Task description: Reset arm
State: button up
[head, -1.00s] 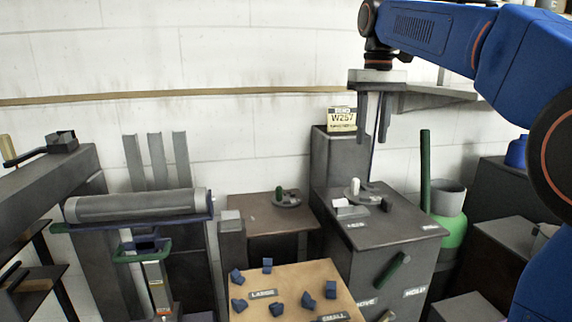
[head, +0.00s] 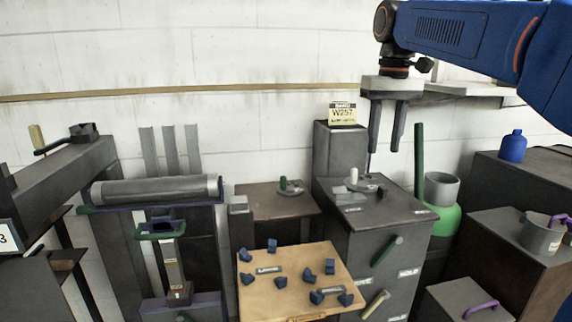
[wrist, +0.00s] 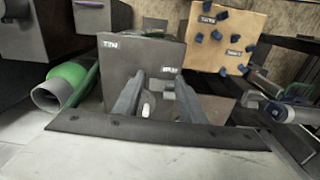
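My gripper (head: 387,140) hangs from the blue arm at the upper right of the head view, fingers pointing down. Its two grey fingers are apart, with nothing visible between them. It is above the dark cabinet (head: 372,222), which has a white peg (head: 353,176) and small dark parts on its top. In the wrist view the fingers (wrist: 160,108) also stand apart over the cabinet top.
A wooden board (head: 262,299) with several blue pieces lies in front. A grey roller (head: 155,190) on a stand is at left. A green vessel (head: 446,220), a blue bottle (head: 513,146) and a pot (head: 541,236) stand at right. A shelf (head: 470,90) is on the wall behind the arm.

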jog(key=s+d+f+m+t, duration=0.1)
jog(key=s+d+f+t, duration=0.1)
jog(key=s+f, duration=1.1)
jog(key=s+d+f+m+t, duration=0.1)
jog(key=s+d+f, duration=0.3)
jog(key=s+f, duration=1)
notch_tip(320, 180, down, 3)
jog(key=shift+f+t, duration=0.1)
jog(key=shift+t, duration=0.5)
jog(key=shift+o, duration=0.4)
